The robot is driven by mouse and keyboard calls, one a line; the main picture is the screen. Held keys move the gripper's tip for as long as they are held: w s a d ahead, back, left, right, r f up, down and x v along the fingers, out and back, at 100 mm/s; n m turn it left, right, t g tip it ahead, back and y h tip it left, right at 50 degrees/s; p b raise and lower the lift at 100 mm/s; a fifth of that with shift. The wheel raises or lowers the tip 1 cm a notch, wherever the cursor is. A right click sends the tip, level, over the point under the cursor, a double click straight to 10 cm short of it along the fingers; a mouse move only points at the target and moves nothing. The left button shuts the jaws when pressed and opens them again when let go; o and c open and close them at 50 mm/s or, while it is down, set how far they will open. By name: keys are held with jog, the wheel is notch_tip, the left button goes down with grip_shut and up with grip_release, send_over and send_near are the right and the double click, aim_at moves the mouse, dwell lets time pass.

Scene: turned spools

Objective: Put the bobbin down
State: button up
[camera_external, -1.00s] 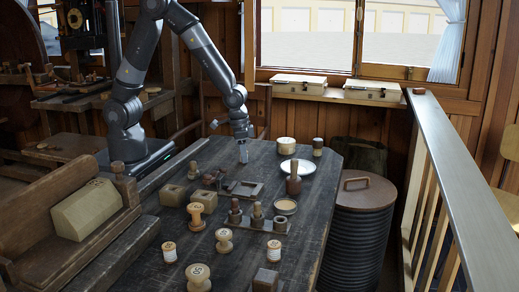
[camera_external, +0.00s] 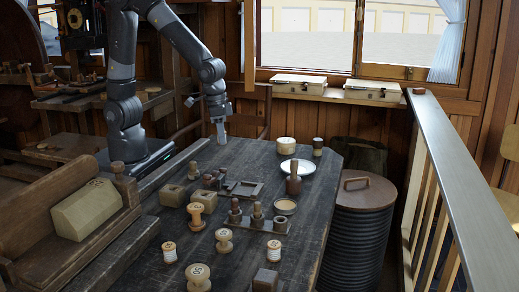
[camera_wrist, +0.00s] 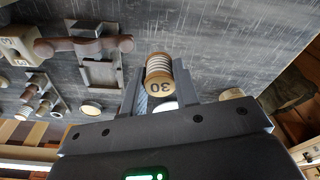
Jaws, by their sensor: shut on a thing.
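My gripper (camera_external: 220,136) is above the far left part of the dark wooden table (camera_external: 250,160). In the wrist view my gripper (camera_wrist: 159,80) is shut on a bobbin (camera_wrist: 158,72) with wooden ends, pale thread and the number 30 on its near end. The bobbin sits between the two fingers. It is too small and covered to make out clearly in the external view. Its gap to the table is hard to judge.
Wooden spools (camera_external: 196,215) and thread bobbins (camera_external: 169,251) stand at the near end. A pegged block (camera_external: 260,223), small dish (camera_external: 285,206), mallet (camera_external: 293,187), white plate (camera_external: 306,166) and cream tub (camera_external: 288,146) stand to the right. Bare table lies around my gripper.

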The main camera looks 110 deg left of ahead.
jog(key=shift+s+d+r, duration=0.1)
jog(key=shift+d+r, duration=0.2)
jog(key=shift+d, duration=0.15)
jog(key=shift+w+d+r, duration=0.2)
jog(key=shift+w, duration=0.1)
jog(key=w+r+n, duration=0.2)
jog(key=w, duration=1.8)
send_over(305, 167)
jog(key=f, duration=0.7)
jog(key=shift+s+d, duration=0.2)
jog(key=shift+d, duration=0.1)
jog(key=shift+f, duration=2.1)
